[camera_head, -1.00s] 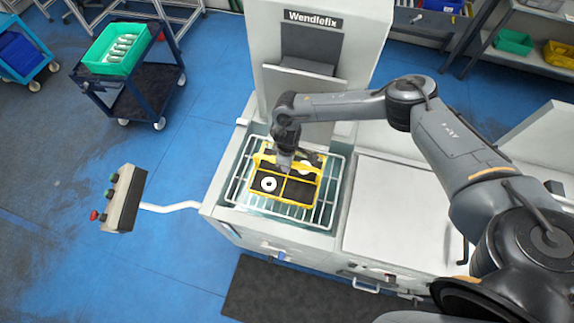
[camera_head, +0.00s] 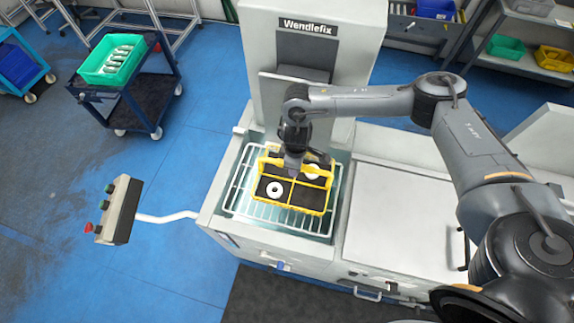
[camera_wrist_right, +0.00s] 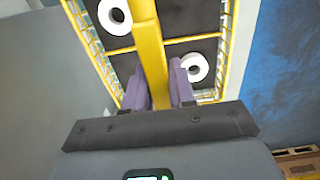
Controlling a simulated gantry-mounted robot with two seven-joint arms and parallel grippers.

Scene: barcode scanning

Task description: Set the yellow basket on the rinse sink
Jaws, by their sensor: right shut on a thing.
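The yellow basket (camera_head: 303,206) is a divided carrier with dark compartments and white ring-shaped parts in it. In the head view it is over the wire rack (camera_head: 243,205) of the rinse sink (camera_head: 229,220); I cannot tell whether it touches the rack. My right gripper (camera_head: 294,169) is above the basket, shut on its handle. In the right wrist view the basket's yellow handle (camera_wrist_right: 150,50) runs between the purple fingers (camera_wrist_right: 159,85), and two white rings show in the compartments below. My left gripper is not in view.
The Wendlefix machine column (camera_head: 312,60) rises behind the sink. A flat closed lid (camera_head: 400,215) lies to the right. A control box (camera_head: 118,210) on a white arm stands at the left. A cart with a green bin (camera_head: 115,60) is at the back left.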

